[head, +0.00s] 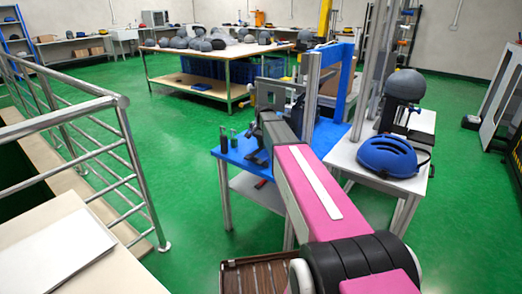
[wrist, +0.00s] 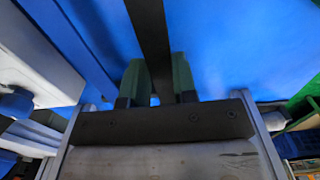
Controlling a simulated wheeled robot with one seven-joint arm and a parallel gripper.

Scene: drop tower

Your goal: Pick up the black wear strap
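In the wrist view my gripper (wrist: 158,62) shows as two dark green fingers standing apart, with blue surface visible in part of the gap between them. A long black strip (wrist: 148,25), which looks like the black wear strap, runs from the top edge down into this gap, closer to the left finger. I cannot tell whether it touches that finger. In the head view my arm reaches to the blue table (head: 229,158); its dark end hides much of what is there, and the strap cannot be made out clearly.
Two small dark cylinders (head: 229,139) stand on the blue table's left part. A white stand to the right holds a blue helmet (head: 391,156) and a grey headform (head: 405,85). Metal uprights (head: 312,92) rise beside my arm. A railing (head: 130,150) is at left. Green floor lies open between.

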